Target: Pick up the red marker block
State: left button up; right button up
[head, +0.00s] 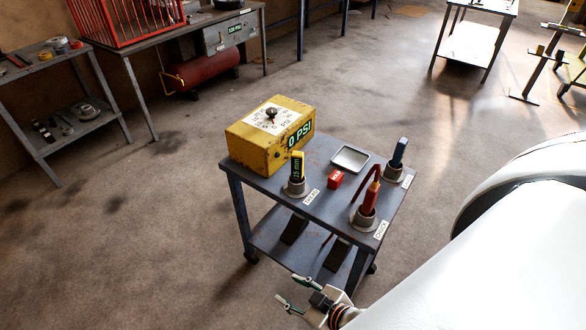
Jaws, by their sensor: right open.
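The red marker block (335,179) is a small red box with pale lettering. It lies on the top of the grey cart (322,207), between the yellow tool holder and the red-handled tool. My right gripper (287,288) is open and empty, in front of the cart's near side and apart from the block. In the picture it is below and left of the block. My left gripper is not in view.
The cart top also holds a yellow gauge box (268,137), a yellow tool (297,167), a red-handled tool (370,195), a blue-handled tool (398,154) and a shallow tray (350,158). Benches stand at the back. Floor left of the cart is clear.

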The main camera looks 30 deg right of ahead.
aim_at(336, 178)
jog(key=z, duration=1.6)
